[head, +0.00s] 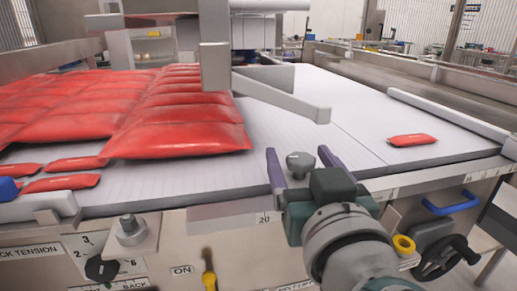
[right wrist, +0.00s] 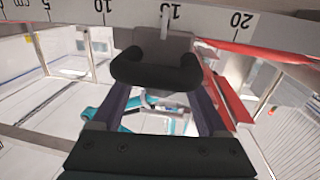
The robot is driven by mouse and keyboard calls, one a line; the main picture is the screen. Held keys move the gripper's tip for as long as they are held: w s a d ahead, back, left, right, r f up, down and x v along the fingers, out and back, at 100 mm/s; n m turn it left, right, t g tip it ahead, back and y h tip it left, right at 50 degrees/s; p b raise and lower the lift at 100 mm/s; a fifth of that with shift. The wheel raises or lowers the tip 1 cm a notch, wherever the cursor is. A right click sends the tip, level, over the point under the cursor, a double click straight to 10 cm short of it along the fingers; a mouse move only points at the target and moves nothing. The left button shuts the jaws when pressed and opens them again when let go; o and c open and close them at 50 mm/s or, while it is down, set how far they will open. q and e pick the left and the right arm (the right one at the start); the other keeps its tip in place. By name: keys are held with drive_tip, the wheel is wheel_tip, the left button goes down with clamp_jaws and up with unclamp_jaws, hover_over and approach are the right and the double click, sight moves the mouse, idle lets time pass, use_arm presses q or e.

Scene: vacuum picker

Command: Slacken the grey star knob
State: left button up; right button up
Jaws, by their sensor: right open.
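The grey star knob (head: 299,163) shows between the two purple fingers of my right gripper (head: 297,153) in the head view, above the front edge of the machine bed. In the right wrist view, a dark lobed knob (right wrist: 155,72) sits at the fingertips, in front of a grey block and below a ruler scale. The right gripper is open, with a finger on each side of the knob. I cannot tell whether either finger touches it. My left gripper is not in view.
Red pouches (head: 180,125) cover the left of the bed, and a single pouch (head: 412,140) lies at right. A grey bar (head: 285,100) reaches over the bed. The front panel holds another grey knob (head: 130,228), a yellow lever (head: 209,278) and a blue handle (head: 452,207).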

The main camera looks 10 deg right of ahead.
drive_tip(key=shift+c, duration=0.3)
clamp_jaws()
drive_tip(key=shift+y, duration=0.3)
drive_tip(key=shift+n+y+b, duration=0.6)
drive_tip(key=shift+n+y, duration=0.1)
drive_tip(key=shift+y, duration=0.1)
drive_tip(key=n+y, duration=0.2)
drive_tip(key=y, duration=0.1)
drive_tip(key=shift+b, duration=0.4)
drive_tip(key=n+g+y, duration=0.1)
drive_tip(key=n+y, duration=0.1)
drive_tip(key=y, duration=0.1)
drive_tip(key=shift+r, duration=0.1)
drive_tip(key=shift+n+g+y, duration=0.9)
drive_tip(key=shift+n+y, duration=0.1)
drive_tip(key=shift+y, duration=0.5)
